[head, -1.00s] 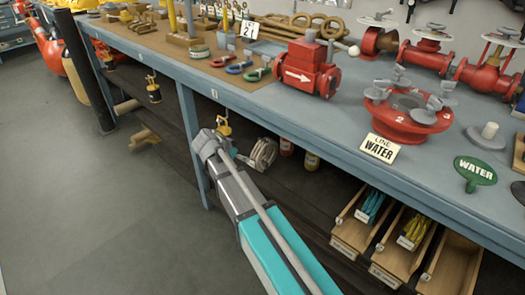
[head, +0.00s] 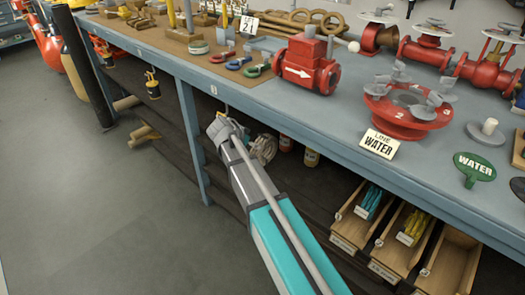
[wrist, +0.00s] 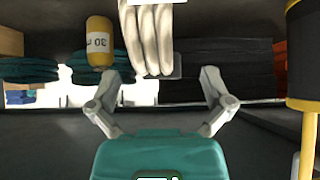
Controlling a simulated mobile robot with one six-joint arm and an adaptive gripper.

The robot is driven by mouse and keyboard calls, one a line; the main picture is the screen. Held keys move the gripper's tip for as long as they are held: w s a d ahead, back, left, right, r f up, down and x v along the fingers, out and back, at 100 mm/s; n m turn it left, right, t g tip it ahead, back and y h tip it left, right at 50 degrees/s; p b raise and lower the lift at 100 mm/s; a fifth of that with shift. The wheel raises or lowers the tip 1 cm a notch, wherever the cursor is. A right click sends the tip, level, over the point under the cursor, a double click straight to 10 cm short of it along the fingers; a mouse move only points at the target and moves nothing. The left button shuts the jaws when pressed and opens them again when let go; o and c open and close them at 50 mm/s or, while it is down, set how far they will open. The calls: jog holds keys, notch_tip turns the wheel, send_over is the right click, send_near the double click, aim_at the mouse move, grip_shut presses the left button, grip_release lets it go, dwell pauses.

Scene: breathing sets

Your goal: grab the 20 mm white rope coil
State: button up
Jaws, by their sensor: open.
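A white rope coil (wrist: 165,38) hangs or stands upright in the wrist view, at the top middle, with its strands running down. A white label (wrist: 150,2) crosses its top, but I cannot read a size on it. My gripper (wrist: 160,76) is open, with one finger on each side of the coil's lower end. The coil looks a little beyond the fingertips, and nothing is held. In the head view a pale coil (head: 265,148) shows on the shelf under the bench, just right of my gripper (head: 228,127) and partly hidden by it.
A yellow cylinder marked 30 (wrist: 99,42) is close left of the coil. A yellow and black object (wrist: 308,75) stands near at the right edge. Dark stacked material (wrist: 232,68) lies behind. The blue bench edge (head: 300,128) runs above the shelf; wooden trays (head: 400,243) are to the right.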

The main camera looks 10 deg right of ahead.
aim_at(257, 138)
jog(key=shift+w+d, duration=0.8)
jog(key=shift+d, duration=0.3)
jog(key=shift+w+d, duration=0.3)
jog(key=shift+d, duration=0.05)
jog(key=shift+w+d+f+b, duration=0.25)
jog(key=shift+w+d, duration=0.15)
jog(key=shift+d, duration=0.15)
jog(key=shift+w+d+f+b, duration=0.2)
jog(key=shift+w+d, duration=0.2)
jog(key=shift+d, duration=0.15)
jog(key=shift+b+x, duration=0.65)
jog(key=shift+x, duration=0.3)
jog(key=shift+r, duration=0.1)
jog(key=c, duration=1.3)
